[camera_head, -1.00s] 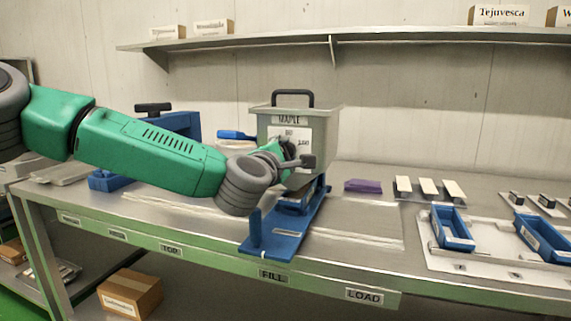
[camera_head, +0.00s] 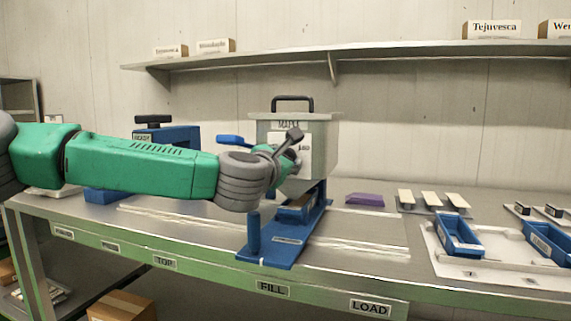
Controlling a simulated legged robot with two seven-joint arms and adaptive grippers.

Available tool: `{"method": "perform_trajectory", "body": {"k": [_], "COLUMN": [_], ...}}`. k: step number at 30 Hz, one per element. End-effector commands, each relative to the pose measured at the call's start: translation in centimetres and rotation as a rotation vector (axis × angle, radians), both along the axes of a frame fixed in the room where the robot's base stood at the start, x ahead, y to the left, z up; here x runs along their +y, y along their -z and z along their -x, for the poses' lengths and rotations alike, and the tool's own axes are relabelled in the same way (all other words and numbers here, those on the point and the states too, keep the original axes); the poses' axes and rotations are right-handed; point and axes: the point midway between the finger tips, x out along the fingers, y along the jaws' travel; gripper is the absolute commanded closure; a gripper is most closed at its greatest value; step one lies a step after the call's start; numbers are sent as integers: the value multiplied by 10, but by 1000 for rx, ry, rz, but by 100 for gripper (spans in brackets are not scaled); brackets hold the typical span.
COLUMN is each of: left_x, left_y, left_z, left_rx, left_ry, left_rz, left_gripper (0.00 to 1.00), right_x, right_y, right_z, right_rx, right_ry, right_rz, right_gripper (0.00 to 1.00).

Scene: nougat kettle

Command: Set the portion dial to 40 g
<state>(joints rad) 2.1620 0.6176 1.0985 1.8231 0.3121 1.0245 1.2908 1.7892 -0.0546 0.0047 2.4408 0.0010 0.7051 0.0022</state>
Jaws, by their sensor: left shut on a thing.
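A grey hopper (camera_head: 322,150) with a black top handle and a label reading MAPLE stands above a blue base (camera_head: 268,252) at the FILL mark. My left gripper (camera_head: 290,152) is at the front face of the hopper. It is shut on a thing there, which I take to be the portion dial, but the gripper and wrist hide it. A grey lever-like part sticks up to the right of the gripper. The dial's marks are too small and covered to read. My right gripper is not in view.
A blue tray (camera_head: 297,210) sits on the base under the hopper. A purple block (camera_head: 365,200) and a rack with pale bars (camera_head: 432,202) are to the right, then blue trays (camera_head: 458,236) on a white board. A blue machine (camera_head: 168,138) stands behind my arm.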

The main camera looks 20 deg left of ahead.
Motion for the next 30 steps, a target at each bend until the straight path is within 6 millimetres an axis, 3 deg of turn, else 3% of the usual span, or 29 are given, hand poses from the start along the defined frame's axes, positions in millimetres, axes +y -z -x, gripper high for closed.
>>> {"method": "perform_trajectory", "body": {"k": [1, 13, 14, 15, 16, 26, 30], "left_x": [-2, -1, -1, -1, -1, 0, 1], "left_y": [8, 6, 6, 6, 6, 1, 0], "left_z": [0, 0, 0, 0, 0, 3, 17], "left_rx": [14, 13, 13, 12, 12, 3, 1], "left_ry": [6, 4, 4, 4, 4, 1, 2], "left_rz": [5, 10, 10, 10, 10, 10, 11], "left_gripper": [96, 96, 64, 50, 47, 47, 47], "right_x": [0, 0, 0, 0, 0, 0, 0], "right_y": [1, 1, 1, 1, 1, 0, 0], "right_z": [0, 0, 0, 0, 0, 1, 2], "right_rx": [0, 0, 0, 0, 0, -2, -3], "right_ry": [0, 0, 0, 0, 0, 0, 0], "right_rz": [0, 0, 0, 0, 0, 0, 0], "right_gripper": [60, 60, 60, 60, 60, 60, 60]}}
